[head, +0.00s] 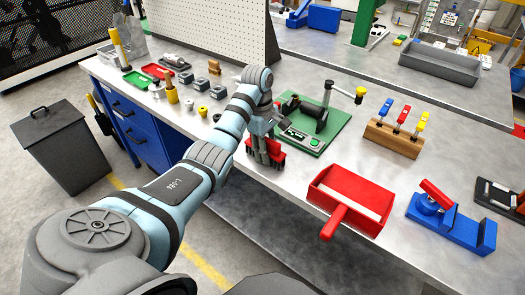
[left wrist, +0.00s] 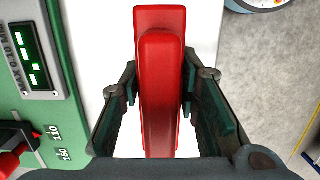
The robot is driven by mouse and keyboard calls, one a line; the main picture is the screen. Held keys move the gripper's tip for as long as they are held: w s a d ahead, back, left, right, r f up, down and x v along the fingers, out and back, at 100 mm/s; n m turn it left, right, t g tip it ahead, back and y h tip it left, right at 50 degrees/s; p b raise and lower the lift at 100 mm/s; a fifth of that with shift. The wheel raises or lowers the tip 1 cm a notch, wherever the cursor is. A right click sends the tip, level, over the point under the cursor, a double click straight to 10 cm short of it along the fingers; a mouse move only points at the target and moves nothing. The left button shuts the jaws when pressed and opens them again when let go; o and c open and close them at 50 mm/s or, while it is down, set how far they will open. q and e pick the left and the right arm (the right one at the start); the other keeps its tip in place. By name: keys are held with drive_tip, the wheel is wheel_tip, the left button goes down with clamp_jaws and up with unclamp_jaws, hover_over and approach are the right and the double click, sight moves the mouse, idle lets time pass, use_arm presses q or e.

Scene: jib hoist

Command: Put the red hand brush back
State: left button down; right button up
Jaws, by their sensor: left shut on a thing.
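The red hand brush (head: 279,161) is at the front edge of the bench, below my left gripper (head: 265,150). In the left wrist view the red handle (left wrist: 160,85) runs lengthwise between the two fingers of my left gripper (left wrist: 160,105), which is shut on it. The gripper and arm hide part of the brush in the head view. I cannot tell whether it touches the bench top. A red dustpan (head: 321,195) with a red handle lies on the bench to the right of the brush. My right gripper is not in view.
A green-based device (head: 325,137) with a yellow-knobbed lever stands just behind the brush. A wooden block with coloured-handled tools (head: 393,139) and a blue clamp-like tool (head: 465,232) are to the right. Small grey and yellow parts (head: 203,84) stand at left. Bare bench lies around the dustpan.

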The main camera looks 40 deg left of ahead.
use_arm(q)
drive_tip(key=shift+d+r, duration=0.1)
drive_tip(key=shift+r, duration=0.05)
drive_tip(key=c, duration=1.2)
unclamp_jaws()
drive_tip(key=r+p, duration=0.3)
drive_tip(key=r, duration=0.1)
drive_tip(key=a+r+p, duration=0.1)
drive_tip(key=r+p, duration=0.3)
drive_tip(key=a+r+p, duration=0.1)
drive_tip(key=r+p, duration=0.3)
drive_tip(key=shift+r, duration=0.15)
drive_tip(key=shift+f, duration=0.2)
